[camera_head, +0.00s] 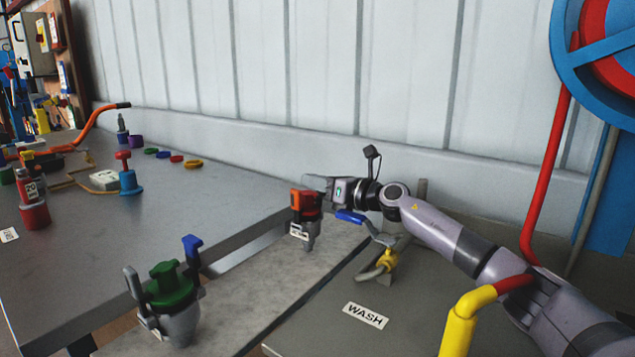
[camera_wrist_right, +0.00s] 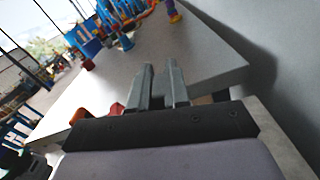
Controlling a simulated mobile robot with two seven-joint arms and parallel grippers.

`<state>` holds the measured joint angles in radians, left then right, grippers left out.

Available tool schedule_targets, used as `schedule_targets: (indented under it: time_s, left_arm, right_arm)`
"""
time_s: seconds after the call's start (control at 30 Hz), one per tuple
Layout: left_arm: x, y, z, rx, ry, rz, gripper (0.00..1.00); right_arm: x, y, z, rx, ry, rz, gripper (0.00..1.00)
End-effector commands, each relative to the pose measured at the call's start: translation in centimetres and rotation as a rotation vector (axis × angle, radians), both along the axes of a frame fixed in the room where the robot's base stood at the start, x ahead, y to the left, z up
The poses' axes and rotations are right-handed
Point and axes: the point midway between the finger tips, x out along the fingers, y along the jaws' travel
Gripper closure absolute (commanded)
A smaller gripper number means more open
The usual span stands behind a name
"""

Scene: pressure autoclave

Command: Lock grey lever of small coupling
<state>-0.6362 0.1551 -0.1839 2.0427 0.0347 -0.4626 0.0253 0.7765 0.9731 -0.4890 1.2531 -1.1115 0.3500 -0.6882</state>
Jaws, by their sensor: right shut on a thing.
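A small red-and-orange coupling (camera_head: 305,205) with a white label and a grey tapered lower end is at the centre of the head view. My right gripper (camera_head: 317,184) reaches it from the right and is shut on it. Which part of it lies between the fingers is hidden. In the right wrist view the two grey fingers (camera_wrist_right: 160,88) stand a little apart, with a red part (camera_wrist_right: 115,109) beside the left one. A green-topped coupling (camera_head: 168,287) with a grey lever (camera_head: 132,283) and a blue lever (camera_head: 192,247) stands at the front left. My left gripper is out of view.
A blue-handled valve (camera_head: 350,216) and a yellow fitting (camera_head: 389,259) sit close under my right wrist. A yellow-red pipe (camera_head: 459,322) stands in front of my forearm. The grey table (camera_head: 215,200) on the left is mostly bare near its right edge.

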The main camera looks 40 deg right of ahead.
Motion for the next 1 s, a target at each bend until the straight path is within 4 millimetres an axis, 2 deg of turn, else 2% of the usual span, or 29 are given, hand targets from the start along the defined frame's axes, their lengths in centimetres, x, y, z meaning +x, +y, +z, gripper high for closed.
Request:
schedule_targets:
  time_s: [0.43, 0.47, 0.5, 0.83, 1.0]
  left_arm:
    - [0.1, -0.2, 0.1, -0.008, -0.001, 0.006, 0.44]
    - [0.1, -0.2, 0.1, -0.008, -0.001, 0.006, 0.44]
    - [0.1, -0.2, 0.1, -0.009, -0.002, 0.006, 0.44]
    - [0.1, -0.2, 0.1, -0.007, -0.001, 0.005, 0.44]
    - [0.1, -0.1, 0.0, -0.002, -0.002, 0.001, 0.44]
  right_arm:
    - [0.0, 0.1, 0.0, -0.012, -0.002, 0.000, 1.00]
    - [0.0, 0.1, 0.0, -0.011, -0.002, 0.000, 0.74]
    - [0.0, 0.1, 0.0, -0.011, -0.002, 0.000, 0.63]
    - [-0.1, 0.0, 0.0, -0.010, -0.002, -0.001, 0.63]
    - [-1.2, -0.4, -0.1, -0.012, -0.001, -0.002, 0.63]
